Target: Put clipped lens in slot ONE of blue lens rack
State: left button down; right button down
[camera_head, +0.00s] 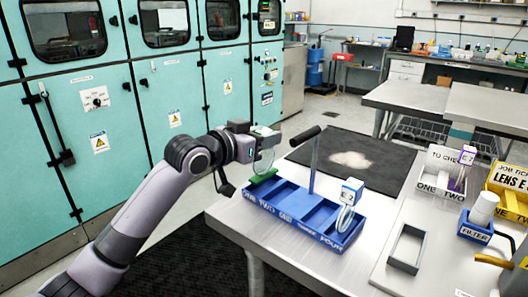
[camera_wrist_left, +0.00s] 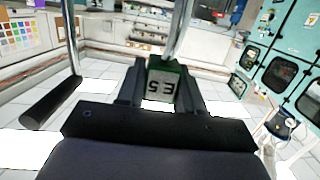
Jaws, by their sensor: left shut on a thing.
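My left gripper (camera_head: 262,134) is shut on the clip of a round clear lens (camera_head: 263,161). The lens hangs below the fingers, above the left end of the blue lens rack (camera_head: 335,237); there is no clear sign of contact. In the left wrist view, a green and white clip marked E5 (camera_wrist_left: 162,82) sits between the fingers (camera_wrist_left: 158,88). The rack's front is lettered ONE, TWO and FOUR, with one word unclear. Another clipped lens (camera_head: 350,194) stands in the right end. My right gripper is out of view.
A post with a dark bar handle (camera_head: 304,136) rises from the blue rack, close right of my gripper. Right of it are a grey frame (camera_head: 407,249), a white rack (camera_head: 437,183), a filter holder (camera_head: 475,230) and a yellow job ticket box (camera_head: 508,178). A dark mat (camera_head: 390,147) lies behind.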

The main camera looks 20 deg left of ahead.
aim_at(264, 174)
pick_arm(q)
jog(key=shift+f, duration=1.8)
jog(key=shift+f, duration=0.15)
jog(key=c, duration=0.7)
grip_release()
jog(key=shift+c, duration=0.2)
jog(key=v, duration=1.2)
jog(key=shift+r+b, duration=0.2)
jog(key=shift+b, duration=0.15)
